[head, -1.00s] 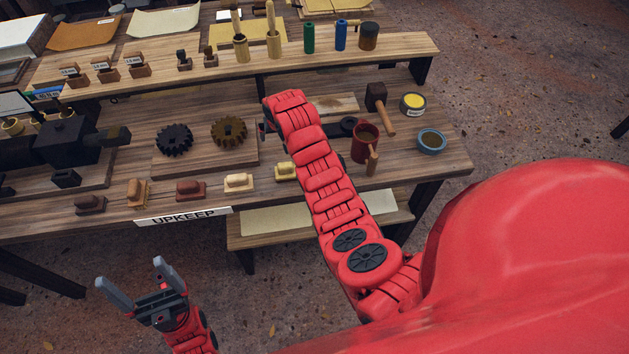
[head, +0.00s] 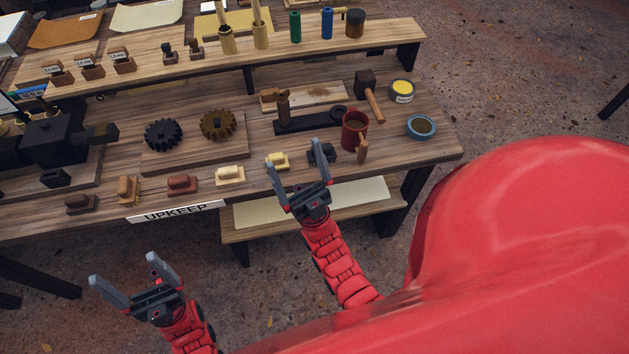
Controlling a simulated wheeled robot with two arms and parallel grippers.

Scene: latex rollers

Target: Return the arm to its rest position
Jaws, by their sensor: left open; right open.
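My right gripper (head: 299,186) is open and empty. Its arm is bent back, and its fingers are seen over the front edge of the workbench (head: 345,183), near a pale yellow brush (head: 277,161) and a small dark block (head: 322,153). Whether a fingertip touches the dark block cannot be told. My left gripper (head: 121,277) is open and empty, in front of the bench at the lower left, over the floor.
A red mug (head: 353,131), a mallet (head: 369,95), a yellow-topped tin (head: 401,90) and a blue bowl (head: 421,127) stand on the bench's right side. Several brushes line the front edge. A lower shelf (head: 240,238) sits below. Floor before the bench is open.

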